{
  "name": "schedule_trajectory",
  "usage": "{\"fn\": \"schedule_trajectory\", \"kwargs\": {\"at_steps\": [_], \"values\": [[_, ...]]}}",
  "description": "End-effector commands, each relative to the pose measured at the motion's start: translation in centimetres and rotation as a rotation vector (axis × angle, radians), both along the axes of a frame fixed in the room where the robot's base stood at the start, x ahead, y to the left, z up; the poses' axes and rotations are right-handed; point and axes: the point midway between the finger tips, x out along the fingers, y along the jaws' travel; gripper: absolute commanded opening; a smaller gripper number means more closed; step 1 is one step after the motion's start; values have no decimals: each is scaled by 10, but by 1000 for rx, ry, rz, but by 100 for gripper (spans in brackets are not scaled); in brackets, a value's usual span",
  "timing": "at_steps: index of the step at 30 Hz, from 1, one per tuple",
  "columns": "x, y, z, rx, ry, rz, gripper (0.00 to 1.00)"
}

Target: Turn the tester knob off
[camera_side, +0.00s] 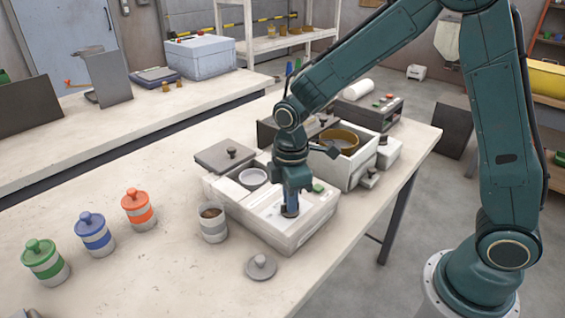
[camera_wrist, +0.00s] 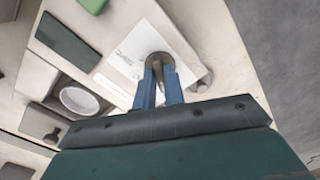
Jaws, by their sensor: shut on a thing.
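The tester is a white box (camera_side: 273,235) on the bench with a label, a green button (camera_side: 319,187) and a small round dish (camera_side: 252,177) in a well. The grey tester knob (camera_wrist: 158,61) shows in the wrist view at the edge of the label. My gripper (camera_side: 290,211) points down over the front of the box, and its blue fingers also show in the wrist view (camera_wrist: 160,78). They are shut on the knob, one on each side. In the side view the fingers hide most of the knob. The knob's exact setting cannot be read.
An open cup (camera_side: 213,223) and a loose grey lid (camera_side: 261,267) stand close to the tester's left and front. Green, blue and orange-lidded jars (camera_side: 138,209) stand at the left. A box with a brass-coloured bowl (camera_side: 339,140) is behind. The bench's front left is clear.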

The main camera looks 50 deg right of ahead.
Motion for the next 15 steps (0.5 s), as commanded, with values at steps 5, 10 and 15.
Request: {"fn": "schedule_trajectory", "kwargs": {"at_steps": [5, 10, 15], "values": [[1, 0, 2, 1, -4, 1, 0], [1, 0, 1, 1, -4, 0, 33], [0, 0, 1, 1, -2, 0, 33]]}}
